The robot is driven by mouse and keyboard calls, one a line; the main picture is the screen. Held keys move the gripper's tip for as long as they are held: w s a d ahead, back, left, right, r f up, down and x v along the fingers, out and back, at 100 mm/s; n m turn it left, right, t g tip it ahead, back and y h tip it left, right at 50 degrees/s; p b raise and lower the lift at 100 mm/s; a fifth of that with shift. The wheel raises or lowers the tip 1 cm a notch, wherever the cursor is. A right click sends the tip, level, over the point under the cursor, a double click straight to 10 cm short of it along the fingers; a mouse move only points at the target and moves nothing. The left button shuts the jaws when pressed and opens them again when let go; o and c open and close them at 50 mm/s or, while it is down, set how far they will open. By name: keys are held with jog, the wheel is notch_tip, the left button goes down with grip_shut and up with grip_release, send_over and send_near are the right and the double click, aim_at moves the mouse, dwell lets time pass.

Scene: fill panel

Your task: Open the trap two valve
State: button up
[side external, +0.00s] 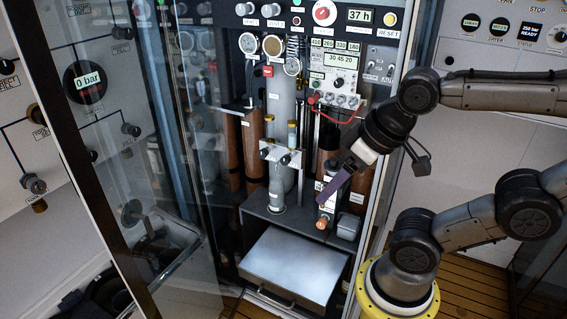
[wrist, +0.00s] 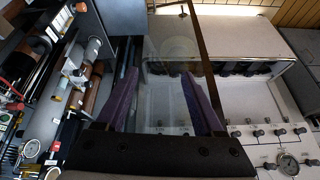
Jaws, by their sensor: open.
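My gripper (side external: 334,187) has purple fingers and reaches into the open cabinet from the right. In the wrist view my gripper (wrist: 158,78) is open, with nothing held between the fingers. A white block with two small black-and-white valve knobs (side external: 285,160) sits on the grey column, left of my gripper and apart from it. A copper-coloured knob (side external: 321,223) is just below the fingertips; I cannot tell if they touch. The small labels are unreadable, so I cannot tell which knob is the trap two valve.
A glass door (side external: 172,165) stands open on the left; its pane (wrist: 175,50) crosses the wrist view beyond the fingers. A metal box (side external: 293,266) sits low in front. Brown cylinders (side external: 253,150) and a red cable (side external: 338,117) are close to the work. A grey bin (side external: 348,226) is at right.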

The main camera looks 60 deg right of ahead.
aim_at(284, 161)
jog(key=w+d+r+m+g+h, duration=0.2)
jog(key=d+m+h, duration=0.1)
jog(key=d+m, duration=0.25)
jog(key=w+d+r+m+g+h, duration=0.2)
jog(key=d+m+h, duration=0.1)
jog(key=d+m, duration=0.25)
jog(key=w+d+f+m+g+h, duration=0.1)
jog(key=w+d+m+g+h, duration=0.2)
jog(key=w, duration=0.4)
jog(key=w+d+f+m+h, duration=0.1)
jog(key=w+d+m+h, duration=0.3)
jog(key=w, duration=0.3)
jog(key=w+d+f+h, duration=0.2)
jog(key=w+f+h, duration=0.2)
jog(key=w+f, duration=0.65)
notch_tip(284, 161, down, 15)
jog(key=n+t+h, duration=0.1)
jog(key=n+t, duration=0.1)
jog(key=n, duration=0.3)
jog(key=d, duration=1.2)
jog(key=shift+s+d+f, duration=0.1)
jog(key=shift+d+f, duration=0.05)
jog(key=shift+d, duration=0.2)
